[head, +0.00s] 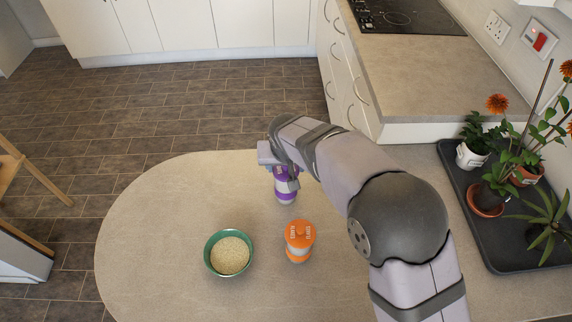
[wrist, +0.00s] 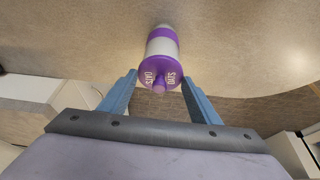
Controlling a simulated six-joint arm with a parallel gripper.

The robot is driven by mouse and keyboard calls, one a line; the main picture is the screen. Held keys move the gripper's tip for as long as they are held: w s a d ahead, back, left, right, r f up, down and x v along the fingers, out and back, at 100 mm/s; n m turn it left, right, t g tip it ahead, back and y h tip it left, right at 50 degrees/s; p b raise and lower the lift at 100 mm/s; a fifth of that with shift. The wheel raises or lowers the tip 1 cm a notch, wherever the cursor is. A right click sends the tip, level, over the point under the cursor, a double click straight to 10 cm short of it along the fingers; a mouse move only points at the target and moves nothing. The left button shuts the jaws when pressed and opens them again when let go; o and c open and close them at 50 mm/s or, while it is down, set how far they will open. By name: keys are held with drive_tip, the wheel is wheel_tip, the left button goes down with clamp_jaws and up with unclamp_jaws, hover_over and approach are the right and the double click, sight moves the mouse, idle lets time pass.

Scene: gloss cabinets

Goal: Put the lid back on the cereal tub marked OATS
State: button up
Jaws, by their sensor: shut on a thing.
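The OATS tub (head: 286,196) is purple with a pale band and stands upright on the table, partly hidden by my gripper (head: 284,172). In the wrist view the tub (wrist: 161,47) is seen beyond its purple lid (wrist: 150,66), which is marked OATS and has a small knob. My gripper (wrist: 159,79) has its blue fingers on either side of the lid and is shut on it. The lid lies over the tub's top, in line with it. I cannot tell whether it is fully seated or a small gap remains.
An orange-lidded tub (head: 299,241) stands nearer, its lettering too small to read surely. A green bowl of pale grains (head: 230,255) is left of it. The table's left side (head: 150,235) is clear. A plant tray (head: 505,255) is at the right.

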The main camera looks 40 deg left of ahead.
idle(0.3)
drive_tip(key=o, duration=1.1)
drive_tip(key=shift+o, duration=0.7)
drive_tip(key=o, duration=0.3)
drive_tip(key=shift+o, duration=0.2)
drive_tip(key=shift+r, duration=0.2)
drive_tip(key=shift+r+p, duration=2.4)
drive_tip(key=shift+r, duration=0.95)
clamp_jaws()
